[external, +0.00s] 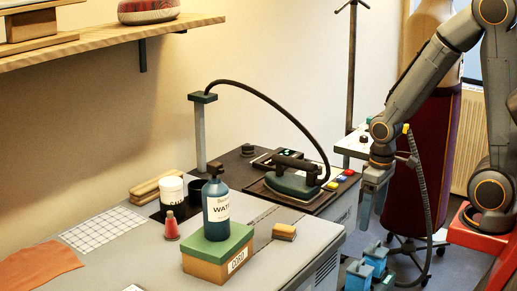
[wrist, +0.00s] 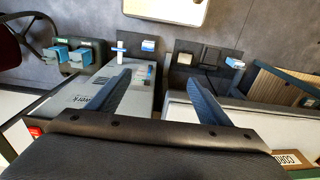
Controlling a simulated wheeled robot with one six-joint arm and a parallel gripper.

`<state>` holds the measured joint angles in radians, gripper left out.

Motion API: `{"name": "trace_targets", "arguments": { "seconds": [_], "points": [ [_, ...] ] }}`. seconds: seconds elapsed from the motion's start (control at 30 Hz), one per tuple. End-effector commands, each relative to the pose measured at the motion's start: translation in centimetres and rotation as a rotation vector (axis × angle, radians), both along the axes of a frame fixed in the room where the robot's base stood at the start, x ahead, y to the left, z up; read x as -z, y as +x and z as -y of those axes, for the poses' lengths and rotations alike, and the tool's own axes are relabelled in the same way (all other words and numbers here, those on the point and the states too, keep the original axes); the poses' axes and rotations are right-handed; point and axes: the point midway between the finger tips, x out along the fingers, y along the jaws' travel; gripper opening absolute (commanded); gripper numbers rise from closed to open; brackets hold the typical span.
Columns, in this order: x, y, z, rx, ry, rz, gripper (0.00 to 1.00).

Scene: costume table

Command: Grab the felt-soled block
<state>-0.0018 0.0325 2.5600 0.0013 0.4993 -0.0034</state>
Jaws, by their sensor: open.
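A small tan block (external: 285,231) with a darker underside lies on the grey table, right of the cord box; it looks like the felt-soled block, though the sole's material is too small to tell. I cannot make it out in the wrist view. My gripper (external: 372,205) hangs pointing down, beyond the table's right edge, to the right of the block and well apart from it. In the wrist view my gripper (wrist: 157,85) shows two blue fingers spread apart, with nothing held between them.
A green-lidded cord box (external: 206,262) carries a dark water bottle (external: 217,207) left of the block. An iron (external: 290,180) with an arched hose sits behind. Blue holders (external: 375,258) stand low at right.

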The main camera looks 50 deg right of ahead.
Motion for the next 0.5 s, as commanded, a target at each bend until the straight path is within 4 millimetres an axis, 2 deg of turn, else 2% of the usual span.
{"name": "trace_targets", "arguments": {
  "seconds": [0.1,0.13,0.4,0.5],
  "points": [
    [0.0,0.0,0.0,0.0,0.0,0.0,0.72],
    [0.0,0.0,0.0,0.0,0.0,0.0,0.67],
    [-0.02,0.03,-0.01,0.002,0.0,0.0,0.67],
    [-0.33,0.87,-0.38,0.054,0.013,-0.007,0.67]
  ]
}}
